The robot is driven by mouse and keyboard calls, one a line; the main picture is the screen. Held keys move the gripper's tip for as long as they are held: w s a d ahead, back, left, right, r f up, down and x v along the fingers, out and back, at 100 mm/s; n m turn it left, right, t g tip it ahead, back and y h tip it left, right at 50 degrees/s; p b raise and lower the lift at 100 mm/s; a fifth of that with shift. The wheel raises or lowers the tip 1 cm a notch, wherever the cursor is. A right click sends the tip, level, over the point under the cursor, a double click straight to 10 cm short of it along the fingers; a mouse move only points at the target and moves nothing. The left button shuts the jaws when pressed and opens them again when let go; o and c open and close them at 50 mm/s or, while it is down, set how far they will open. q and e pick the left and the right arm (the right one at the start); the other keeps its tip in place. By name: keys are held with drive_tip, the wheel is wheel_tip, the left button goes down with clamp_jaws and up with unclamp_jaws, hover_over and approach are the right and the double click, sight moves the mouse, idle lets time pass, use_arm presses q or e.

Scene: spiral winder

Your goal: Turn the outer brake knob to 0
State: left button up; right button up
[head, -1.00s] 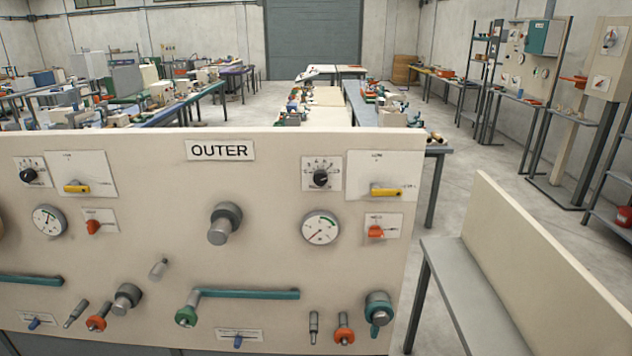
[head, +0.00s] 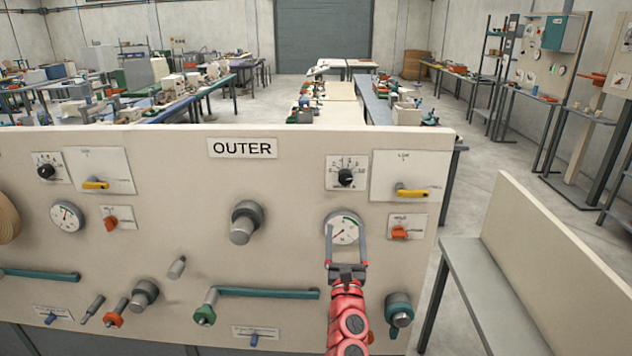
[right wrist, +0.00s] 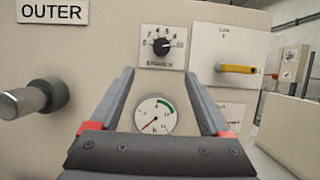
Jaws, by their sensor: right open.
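The outer panel (head: 300,185) carries an "OUTER" label (head: 242,148). Right of the label is a black knob (head: 345,177) on a white plate with a number scale; it also shows in the right wrist view (right wrist: 161,46). Its exact pointer setting is too small to read surely. My right gripper (head: 345,230) is open and empty in front of the round gauge (head: 343,233), below the knob. In the right wrist view my fingers (right wrist: 159,75) are spread on either side of the gauge, with the knob above and beyond them. My left gripper is not in view.
A yellow lever (head: 411,193) and an orange switch (head: 400,232) are right of the knob. A large grey cylinder knob (head: 243,224) sticks out to the left. A teal bar handle (head: 265,293) and a teal-collared valve (head: 399,310) are lower down.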

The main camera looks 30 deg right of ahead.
approach(345, 180)
drive_tip(key=b+x, duration=0.1)
drive_tip(key=x, duration=0.7)
drive_tip(key=shift+w, duration=0.25)
drive_tip(key=shift+w+d+r+b, duration=0.3)
drive_tip(key=shift+d, duration=0.1)
clamp_jaws()
